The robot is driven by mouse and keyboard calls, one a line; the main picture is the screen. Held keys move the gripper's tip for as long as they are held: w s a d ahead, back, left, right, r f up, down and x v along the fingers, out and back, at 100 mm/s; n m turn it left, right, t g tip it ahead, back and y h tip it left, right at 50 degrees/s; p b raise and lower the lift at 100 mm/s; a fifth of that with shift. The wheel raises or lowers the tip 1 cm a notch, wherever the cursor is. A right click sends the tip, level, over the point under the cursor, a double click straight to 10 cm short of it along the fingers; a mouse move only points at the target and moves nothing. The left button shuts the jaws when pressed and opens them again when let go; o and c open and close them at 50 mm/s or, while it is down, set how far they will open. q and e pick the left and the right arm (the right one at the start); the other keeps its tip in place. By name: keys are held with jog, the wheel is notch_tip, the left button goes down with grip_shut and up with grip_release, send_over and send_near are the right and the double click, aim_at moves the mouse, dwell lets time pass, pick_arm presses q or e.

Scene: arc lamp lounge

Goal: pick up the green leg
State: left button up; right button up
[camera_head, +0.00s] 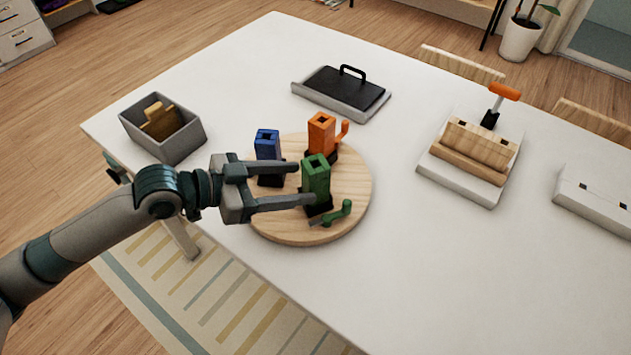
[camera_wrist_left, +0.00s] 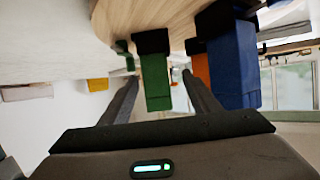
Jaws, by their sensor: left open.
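The green leg (camera_head: 316,183) is an upright block in a black base on the round wooden board (camera_head: 350,200). It also shows in the wrist view (camera_wrist_left: 156,85), where the picture is upside down. My left gripper (camera_head: 306,184) is open, its fingers reaching in from the left at the green leg. In the wrist view the leg appears between the two fingers (camera_wrist_left: 160,78); I cannot tell whether either touches it. A small green lever (camera_head: 338,213) sits by its base. My right gripper is not in view.
The blue leg (camera_head: 267,146) stands close beside the upper finger, and the orange leg (camera_head: 321,133) stands behind the green one. A grey bin (camera_head: 187,143), a black-topped tray (camera_head: 300,88) and a wooden block on a white base (camera_head: 447,178) are on the white table (camera_head: 420,260).

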aim_at(305, 182)
pick_arm(q)
jog(key=shift+d+r, duration=0.15)
jog(key=shift+d, duration=0.25)
jog(key=x, duration=0.1)
jog(key=p+x, duration=0.2)
jog(key=shift+d+r, duration=0.15)
jog(key=shift+d, duration=0.3)
jog(key=shift+w+d+f, duration=0.1)
jog(key=shift+d+f, duration=0.15)
jog(key=c, duration=1.3)
